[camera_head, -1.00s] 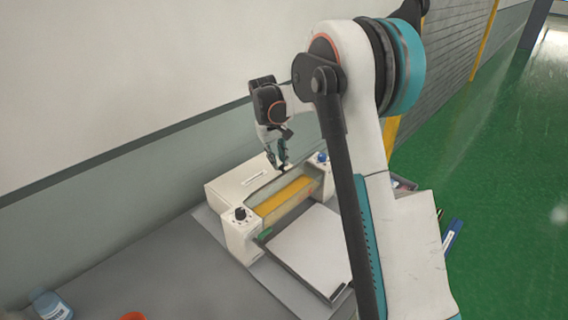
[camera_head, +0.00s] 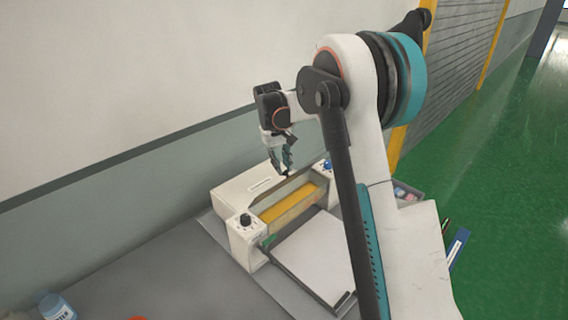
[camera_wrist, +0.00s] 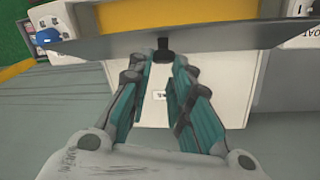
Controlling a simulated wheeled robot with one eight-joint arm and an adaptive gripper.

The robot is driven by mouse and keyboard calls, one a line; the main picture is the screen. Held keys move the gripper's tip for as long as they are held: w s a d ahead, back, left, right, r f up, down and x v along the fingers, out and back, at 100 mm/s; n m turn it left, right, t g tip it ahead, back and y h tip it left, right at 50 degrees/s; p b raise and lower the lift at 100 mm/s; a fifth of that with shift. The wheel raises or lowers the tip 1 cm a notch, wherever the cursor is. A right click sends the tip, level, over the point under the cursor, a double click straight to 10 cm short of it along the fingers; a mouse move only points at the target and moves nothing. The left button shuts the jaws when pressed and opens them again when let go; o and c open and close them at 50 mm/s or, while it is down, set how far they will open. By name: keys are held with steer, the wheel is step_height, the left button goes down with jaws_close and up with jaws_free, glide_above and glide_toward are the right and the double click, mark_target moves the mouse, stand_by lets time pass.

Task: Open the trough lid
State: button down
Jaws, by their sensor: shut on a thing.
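The trough (camera_head: 290,208) is a long yellow-lined channel in a white machine (camera_head: 238,194). Its thin lid (camera_wrist: 235,38) spans the wrist view as a grey strip, seen nearly edge-on. It stands tilted up along the trough's back side, and yellow shows in front of it. A small black handle (camera_wrist: 165,48) sits at the middle of the lid. My gripper (camera_head: 287,172) is above the trough, with its fingertips closed around the handle. Its teal fingers also show in the wrist view (camera_wrist: 164,62). The fingertips partly hide the handle.
A black knob (camera_head: 245,220) and a blue knob (camera_head: 327,165) sit on the machine's end blocks. A flat white plate (camera_head: 312,250) lies in front. A bottle (camera_head: 56,306) stands at the lower left. The wall (camera_head: 120,170) runs close behind the machine.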

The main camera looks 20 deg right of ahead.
steer(key=shift+w+a+f, duration=0.2)
steer(key=shift+a+f, duration=0.3)
steer(key=shift+a, duration=0.05)
steer(key=c, duration=1.5)
jaws_free()
steer(key=shift+w+a+f, duration=0.1)
steer(key=shift+w+f, duration=0.05)
steer(key=shift+w, duration=0.05)
steer(key=shift+o, duration=0.4)
steer(key=shift+w+a+f, duration=0.25)
steer(key=shift+w, duration=0.3)
steer(key=shift+s+d+r, duration=0.25)
steer(key=shift+d, duration=0.05)
step_height(320, 180, up, 12)
steer(key=a, duration=0.2)
steer(key=shift+s+f, duration=0.1)
